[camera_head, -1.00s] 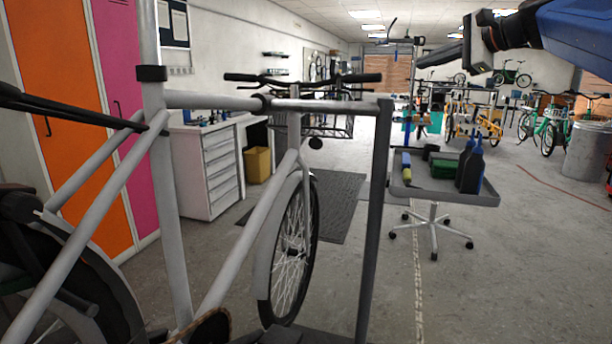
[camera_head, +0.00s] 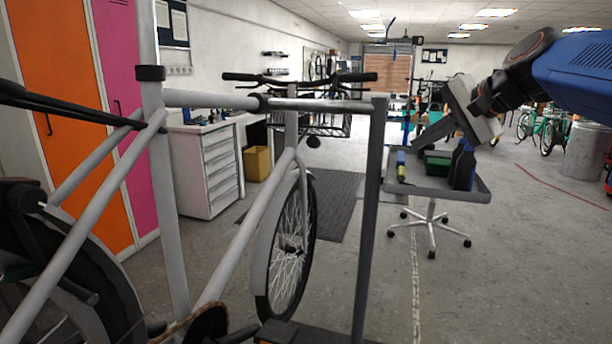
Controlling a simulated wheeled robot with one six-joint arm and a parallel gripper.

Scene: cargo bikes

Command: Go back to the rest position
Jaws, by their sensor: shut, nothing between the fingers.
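My gripper (camera_head: 436,134) hangs from my blue arm (camera_head: 572,68) at the upper right of the head camera view. It points down and to the left, in front of the far part of the workshop and above the tray of the wheeled stand in the picture. The jaws look closed, and I see nothing held in them. The fingertips are small and dark here.
A grey bike (camera_head: 228,262) on a stand with a dark post (camera_head: 369,225) fills the left and middle. A wheeled tray (camera_head: 438,190) holds bottles and a green box. A white drawer cabinet (camera_head: 206,170) stands behind.

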